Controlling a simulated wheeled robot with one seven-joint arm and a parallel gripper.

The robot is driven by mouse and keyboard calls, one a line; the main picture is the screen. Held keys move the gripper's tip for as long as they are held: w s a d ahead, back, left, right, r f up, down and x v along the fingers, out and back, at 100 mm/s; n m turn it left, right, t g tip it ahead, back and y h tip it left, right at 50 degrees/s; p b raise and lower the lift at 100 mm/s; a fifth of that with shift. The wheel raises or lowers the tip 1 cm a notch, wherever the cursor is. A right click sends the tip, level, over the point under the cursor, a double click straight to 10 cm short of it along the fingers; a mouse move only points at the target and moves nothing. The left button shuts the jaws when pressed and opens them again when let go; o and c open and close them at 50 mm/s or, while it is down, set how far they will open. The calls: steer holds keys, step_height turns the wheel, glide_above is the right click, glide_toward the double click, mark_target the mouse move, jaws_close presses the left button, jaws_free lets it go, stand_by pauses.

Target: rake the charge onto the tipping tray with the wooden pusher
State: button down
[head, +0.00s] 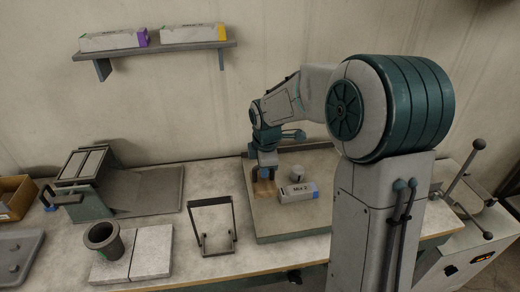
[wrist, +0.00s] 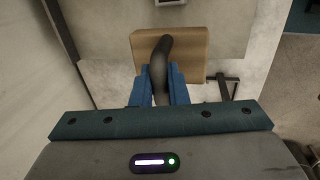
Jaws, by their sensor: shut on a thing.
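The wooden pusher (head: 263,189) is a tan block with a dark curved handle. My gripper (head: 265,173) is shut on the handle, with the block below it at the left part of the large beige board (head: 280,222). In the wrist view the block (wrist: 195,52) lies beyond the blue fingertips of my gripper (wrist: 160,88), and the handle runs between them. A grey labelled box (head: 298,191) and a small grey rounded piece (head: 297,173) are on the board, right of the pusher. I cannot tell which piece is the charge, nor which surface is the tipping tray.
A dark upright frame (head: 212,226) stands left of the board. Further left are a grey cup (head: 103,238) by pale slabs (head: 150,252), and a dark flat plate (head: 152,187) joined to a box-like unit (head: 85,166). A wall shelf (head: 155,50) holds two boxes.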

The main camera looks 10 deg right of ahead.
mark_target(272, 181)
steer(key=shift+w+f, duration=0.1)
steer(key=shift+w, duration=0.35)
steer(key=shift+s+f+b, duration=0.2)
steer(key=shift+f+b, duration=0.65)
steer(key=f+b, duration=0.4)
steer(key=f, duration=0.1)
steer(key=shift+d+f, duration=0.2)
steer(key=shift+w+d+r, duration=0.1)
steer(key=shift+d+r, duration=0.1)
steer(key=shift+d, duration=0.9)
steer(key=shift+w+d+p, duration=0.2)
steer(key=shift+d+p, duration=1.1)
steer(key=shift+d, duration=5.05)
steer(key=shift+w+d+p, duration=0.25)
steer(key=shift+d+p, duration=1.05)
steer(key=shift+d, duration=5)
steer(key=shift+w+d+p, duration=0.2)
steer(key=shift+d+p, duration=1.1)
steer(key=shift+d, duration=5.05)
steer(key=shift+a, duration=0.1)
steer(key=shift+a+b, duration=0.4)
steer(key=shift+a, duration=0.35)
steer(key=shift+a+r, duration=0.15)
steer(key=shift+r, duration=0.2)
step_height(272, 181, up, 6)
steer(key=p, duration=0.4)
steer(key=shift+a+r, duration=0.2)
steer(key=shift+a, duration=0.25)
